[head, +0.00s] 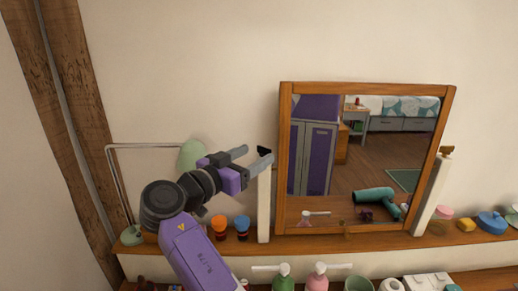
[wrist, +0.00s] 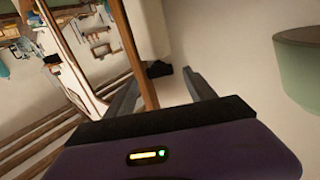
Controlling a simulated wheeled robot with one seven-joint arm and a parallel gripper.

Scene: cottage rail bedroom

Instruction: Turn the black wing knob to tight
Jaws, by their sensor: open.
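The black wing knob (head: 263,150) sits at the top of the white post on the left side of the mirror. In the wrist view the small dark knob (wrist: 160,69) shows beyond and between my two fingers. My gripper (head: 254,154) is open and empty, its fingertips close to the knob from the left. In the wrist view my gripper (wrist: 163,74) has its fingers spread apart. I cannot tell whether a finger touches the knob. One finger partly overlaps the knob's area in the head view.
The wood-framed mirror (head: 284,160) stands between two white posts (head: 264,210) on a wooden shelf (head: 375,241). A brown knob (head: 446,150) tops the right post. Orange (head: 218,226) and blue (head: 242,226) items stand below my gripper. A green lamp shade (head: 190,152) is behind my arm.

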